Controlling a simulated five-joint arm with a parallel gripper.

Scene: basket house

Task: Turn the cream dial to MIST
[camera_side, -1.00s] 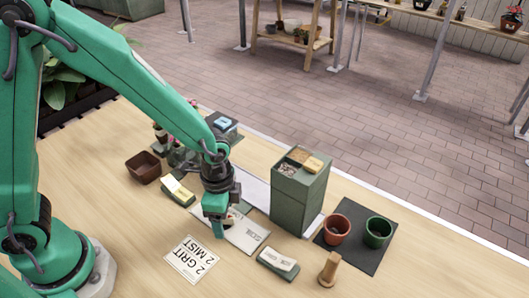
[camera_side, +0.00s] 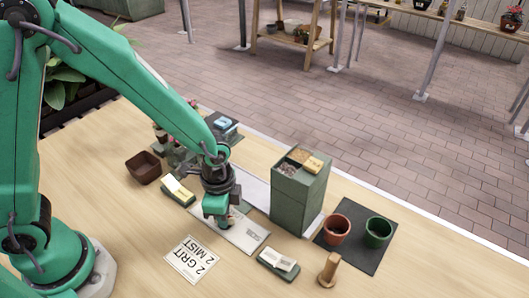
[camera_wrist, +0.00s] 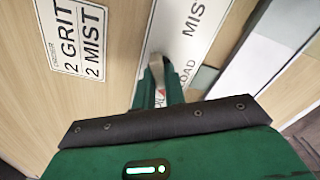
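A white plate (camera_side: 247,237) lies flat on the bench under my gripper. It also shows in the wrist view (camera_wrist: 186,30), with MIST at its upper end and partly hidden lettering lower down. My gripper (camera_side: 222,225) points down over the plate; its green fingers (camera_wrist: 158,88) are low over it in the wrist view. A pale grey-beige knob-like piece (camera_wrist: 157,64) shows at the fingertips. It may be the cream dial, but the fingers hide most of it. I cannot tell whether they are closed on it.
A card reading 2 GRIT, 2 MIST (camera_side: 192,259) lies in front. A green box (camera_side: 299,195) stands to the right, with a block holding a white card (camera_side: 278,263), a wooden peg (camera_side: 328,270) and two pots (camera_side: 337,229) on a dark mat. A brown tub (camera_side: 144,167) is left.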

